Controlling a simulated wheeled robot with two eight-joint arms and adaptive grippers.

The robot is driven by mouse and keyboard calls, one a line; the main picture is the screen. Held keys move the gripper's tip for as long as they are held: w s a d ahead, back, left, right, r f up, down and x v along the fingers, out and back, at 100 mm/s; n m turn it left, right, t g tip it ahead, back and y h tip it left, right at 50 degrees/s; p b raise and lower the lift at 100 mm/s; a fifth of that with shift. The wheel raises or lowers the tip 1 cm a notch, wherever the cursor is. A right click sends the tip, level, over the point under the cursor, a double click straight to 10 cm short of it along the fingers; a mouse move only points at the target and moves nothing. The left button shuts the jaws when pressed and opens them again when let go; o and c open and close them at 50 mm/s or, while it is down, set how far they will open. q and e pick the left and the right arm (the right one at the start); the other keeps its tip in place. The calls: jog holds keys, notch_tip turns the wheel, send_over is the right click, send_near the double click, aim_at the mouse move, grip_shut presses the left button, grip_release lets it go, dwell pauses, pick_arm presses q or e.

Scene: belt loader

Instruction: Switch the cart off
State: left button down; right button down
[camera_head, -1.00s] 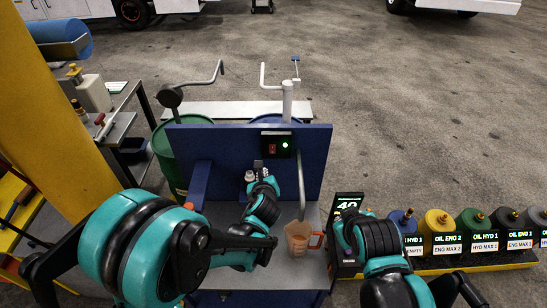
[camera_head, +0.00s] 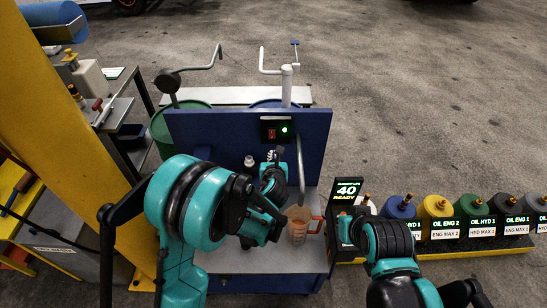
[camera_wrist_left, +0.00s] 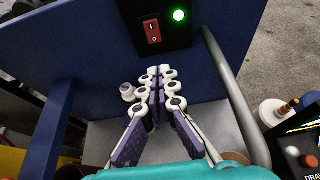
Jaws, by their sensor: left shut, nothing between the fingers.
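The cart's blue upright panel (camera_head: 215,130) carries a black switch box with a red rocker switch (camera_head: 271,133) and a lit green lamp (camera_head: 285,130). In the left wrist view the red switch (camera_wrist_left: 152,31) and glowing green lamp (camera_wrist_left: 179,15) show at the top. My left gripper (camera_head: 273,154) is just below the switch box, its fingers pointing at the panel. In the left wrist view the left gripper (camera_wrist_left: 159,70) is shut and empty, its tips below the switch and apart from it in the picture. My right forearm shows at lower right, but its fingers are not visible.
A grey pipe (camera_head: 300,165) curves down the panel right of the switch. A measuring jug (camera_head: 297,225) with an orange handle stands on the cart's tray (camera_head: 225,258). A white cap (camera_head: 249,161) sits left of my left gripper. Several oil containers (camera_head: 438,207) line the right.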

pick_arm(q)
jog(key=b, duration=0.2)
send_near(272, 134)
jog(key=w+f, duration=0.5)
jog(key=shift+w+d, duration=0.25)
jog(key=shift+w, duration=0.05)
jog(key=shift+f, duration=0.1)
jog(key=shift+w+f+b, duration=0.25)
jog(key=shift+w+b, duration=0.1)
jog(key=shift+b, duration=0.3)
jog(key=shift+r, duration=0.1)
